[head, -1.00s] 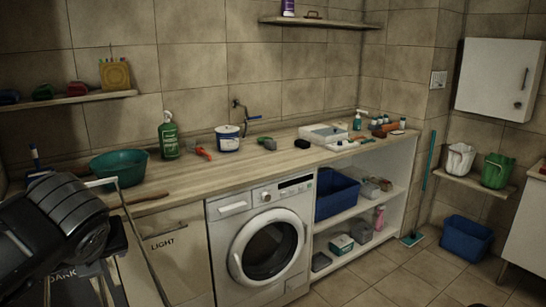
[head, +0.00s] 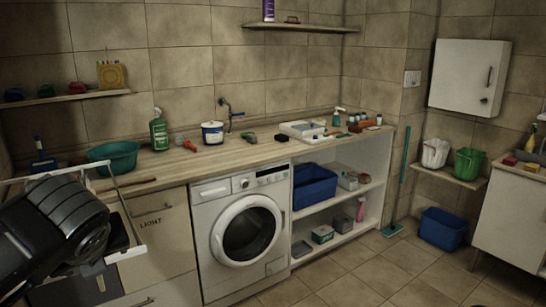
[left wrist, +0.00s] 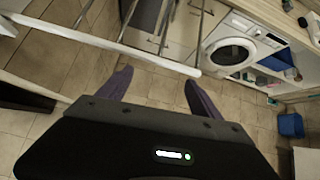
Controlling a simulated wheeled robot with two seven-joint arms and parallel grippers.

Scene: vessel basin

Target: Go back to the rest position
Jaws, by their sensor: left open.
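My left arm (head: 55,240) shows at the lower left of the head view, and its fingertips cannot be made out there. In the left wrist view my left gripper (left wrist: 157,92) is open, with two dark purplish fingers apart and nothing between them. The fingers point toward a pale-edged frame with metal rods (left wrist: 110,43) and the tiled floor. In the head view a pale frame (head: 128,190) shows beside my left arm; whether they touch I cannot tell. My right gripper is in neither view.
A wooden counter (head: 215,161) holds a green basin (head: 114,155), a spray bottle (head: 158,132) and tools. Below are a washing machine (head: 245,232) and a shelf with a blue bin (head: 314,186). Tiled floor (head: 370,276) is clear at lower right.

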